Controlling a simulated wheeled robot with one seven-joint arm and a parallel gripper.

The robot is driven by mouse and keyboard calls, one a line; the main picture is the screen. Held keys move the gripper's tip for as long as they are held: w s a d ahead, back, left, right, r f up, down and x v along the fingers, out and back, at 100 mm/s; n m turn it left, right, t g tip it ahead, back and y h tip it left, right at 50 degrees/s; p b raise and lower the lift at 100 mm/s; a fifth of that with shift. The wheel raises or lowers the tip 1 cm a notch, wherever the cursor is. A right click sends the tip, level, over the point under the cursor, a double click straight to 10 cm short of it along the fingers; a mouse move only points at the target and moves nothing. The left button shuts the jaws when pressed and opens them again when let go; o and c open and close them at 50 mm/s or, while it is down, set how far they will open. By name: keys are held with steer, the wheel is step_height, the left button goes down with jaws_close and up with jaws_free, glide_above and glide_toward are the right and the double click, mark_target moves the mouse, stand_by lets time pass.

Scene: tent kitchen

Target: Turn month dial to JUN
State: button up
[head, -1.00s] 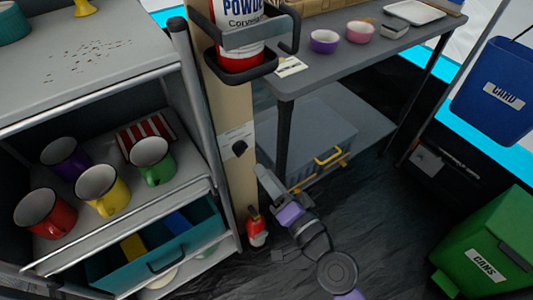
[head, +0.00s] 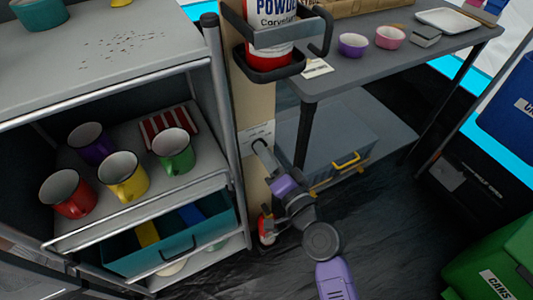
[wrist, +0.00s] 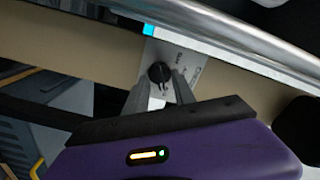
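The month dial (wrist: 159,73) is a small dark round knob on a pale label plate (wrist: 178,58), fixed to a beige post. The lettering around it is too small to read surely. My gripper (wrist: 161,84) is open, its two grey fingers pointing at the dial with their tips close to its lower sides; I cannot tell whether they touch it. In the head view the plate (head: 257,133) shows on the post, and my gripper (head: 259,146) is right in front of its lower part, hiding the dial.
A metal shelf rack (head: 226,110) with several mugs stands close to the left of the post. A powder tin (head: 268,52) sits in a black holder above the plate. A grey table (head: 370,65) stands to the right. A small red extinguisher-like object (head: 265,228) is low by the post.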

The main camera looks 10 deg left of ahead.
jaws_close()
steer(key=shift+m, duration=0.3)
steer(key=shift+f+m+p, duration=0.1)
steer(key=shift+m+p, duration=0.85)
steer(key=shift+m, duration=2.65)
jaws_free()
